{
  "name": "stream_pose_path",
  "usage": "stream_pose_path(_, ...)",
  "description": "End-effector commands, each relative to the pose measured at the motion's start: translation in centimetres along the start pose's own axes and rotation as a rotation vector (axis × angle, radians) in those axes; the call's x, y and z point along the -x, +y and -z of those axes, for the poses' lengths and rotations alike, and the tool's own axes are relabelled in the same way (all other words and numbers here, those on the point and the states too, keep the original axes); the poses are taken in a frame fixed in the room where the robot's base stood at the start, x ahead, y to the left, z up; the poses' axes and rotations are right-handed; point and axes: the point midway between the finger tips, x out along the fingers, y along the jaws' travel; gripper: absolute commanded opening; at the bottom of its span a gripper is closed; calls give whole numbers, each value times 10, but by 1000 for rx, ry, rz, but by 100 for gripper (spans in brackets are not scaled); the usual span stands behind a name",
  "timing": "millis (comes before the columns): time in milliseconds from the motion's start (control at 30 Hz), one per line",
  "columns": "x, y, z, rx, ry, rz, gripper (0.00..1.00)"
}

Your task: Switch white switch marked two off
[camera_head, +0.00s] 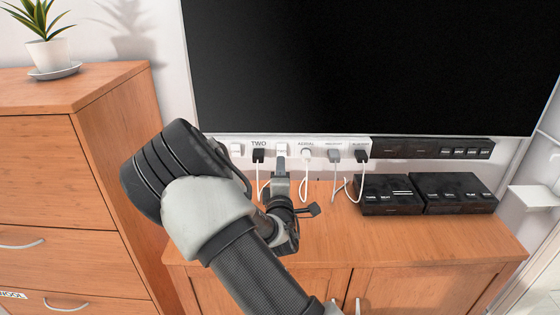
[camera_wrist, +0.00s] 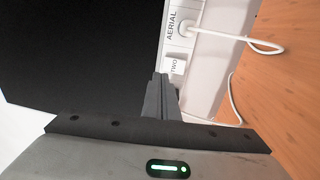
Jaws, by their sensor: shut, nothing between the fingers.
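The white switch marked TWO (camera_wrist: 176,64) shows in the wrist view on the white socket strip, below the AERIAL socket (camera_wrist: 185,30). In the head view this switch (camera_head: 282,149) sits between the black plug under the large TWO label and the AERIAL socket. My gripper (camera_head: 280,163) is shut and empty, pointing at the strip just below the switch. In the wrist view my gripper's fingertips (camera_wrist: 160,78) are right beside the switch's edge. I cannot tell whether they touch it. Which way the switch is tipped is too small to tell.
The socket strip (camera_head: 320,142) runs under a large black screen (camera_head: 370,60). Black plug (camera_head: 258,155) and white cables hang near my gripper. Black boxes (camera_head: 388,195) stand on the wooden cabinet (camera_head: 400,240) to the right. Wooden drawers (camera_head: 60,200) stand at the left.

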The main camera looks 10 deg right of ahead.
Motion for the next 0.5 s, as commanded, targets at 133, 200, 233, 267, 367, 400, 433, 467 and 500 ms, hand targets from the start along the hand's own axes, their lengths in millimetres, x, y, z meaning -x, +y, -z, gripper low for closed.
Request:
stream_pose_path(133, 31, 8, 1, -1, 1, 3, 0)
stream_pose_path(200, 42, 10, 0, -1, 1, 3, 0)
stream_pose_path(233, 46, 11, 0, -1, 0, 3, 0)
stream_pose_path(267, 49, 12, 0, -1, 0, 2, 0)
stream_pose_path(367, 57, 13, 0, -1, 0, 1, 0)
stream_pose_path(400, 58, 14, 0, 0, 0, 1, 0)
stream_pose_path(433, 59, 14, 0, 0, 0, 1, 0)
stream_pose_path(467, 60, 14, 0, 0, -1, 1, 0)
stream_pose_path(500, 60, 14, 0, 0, -1, 1, 0)
